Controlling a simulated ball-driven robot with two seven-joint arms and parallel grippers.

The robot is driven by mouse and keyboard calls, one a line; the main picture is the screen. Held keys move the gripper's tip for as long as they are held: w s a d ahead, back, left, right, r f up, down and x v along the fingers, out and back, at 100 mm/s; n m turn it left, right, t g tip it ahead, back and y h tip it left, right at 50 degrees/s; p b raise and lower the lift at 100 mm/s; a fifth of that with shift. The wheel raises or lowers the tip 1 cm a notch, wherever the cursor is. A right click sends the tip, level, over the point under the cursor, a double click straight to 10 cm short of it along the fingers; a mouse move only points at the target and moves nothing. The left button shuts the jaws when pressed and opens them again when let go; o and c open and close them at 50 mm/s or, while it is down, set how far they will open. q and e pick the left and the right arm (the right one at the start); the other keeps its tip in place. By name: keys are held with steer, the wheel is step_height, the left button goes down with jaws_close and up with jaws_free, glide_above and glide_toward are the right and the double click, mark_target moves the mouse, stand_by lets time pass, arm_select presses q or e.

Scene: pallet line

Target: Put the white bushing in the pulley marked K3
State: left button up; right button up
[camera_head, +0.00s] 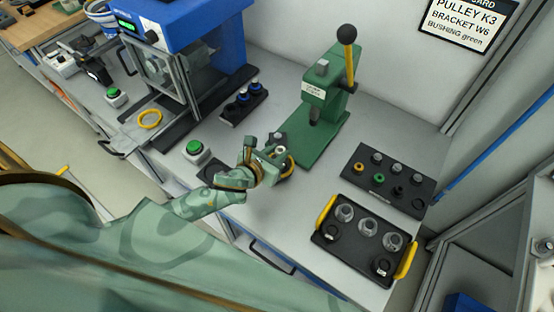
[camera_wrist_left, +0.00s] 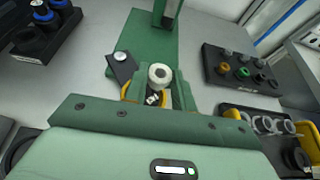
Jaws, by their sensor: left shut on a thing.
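My left gripper (camera_head: 277,160) is shut on the white bushing (camera_wrist_left: 160,76), above the grey bench near the front of the green press base. In the head view the bushing (camera_head: 281,150) is a small pale spot between the fingers. In the wrist view its round top with a hole shows between the fingertips (camera_wrist_left: 158,90). A small black-and-white mark shows just below it; I cannot read it. Several round pulleys, such as a grey one (camera_head: 368,227), lie in a black tray (camera_head: 335,250) with yellow handles. I cannot read which pulley is K3. My right gripper is not in view.
The green press (camera_head: 318,90) has a black-knobbed lever. A black rack (camera_head: 388,180) holds small orange, green, grey and black bushings. A dark rack (camera_head: 243,104) with blue-topped parts and a green button (camera_head: 194,147) stand left. A wall card (camera_head: 466,20) reads pulley K3, bracket W6, bushing green.

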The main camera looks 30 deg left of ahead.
mark_target(277, 152)
arm_select(q)
steer(key=w+f, duration=0.1)
steer(key=w+a+f, duration=0.1)
steer(key=shift+f+b, duration=0.3)
steer(key=shift+b, duration=0.05)
step_height(277, 152, down, 3)
steer(key=shift+f+b, duration=0.2)
steer(key=shift+b, duration=0.6)
steer(key=shift+w, duration=0.1)
steer(key=shift+r, duration=0.1)
steer(key=shift+f, duration=0.3)
steer(key=o, duration=0.9)
steer(key=shift+r, duration=0.1)
steer(key=shift+o, duration=0.2)
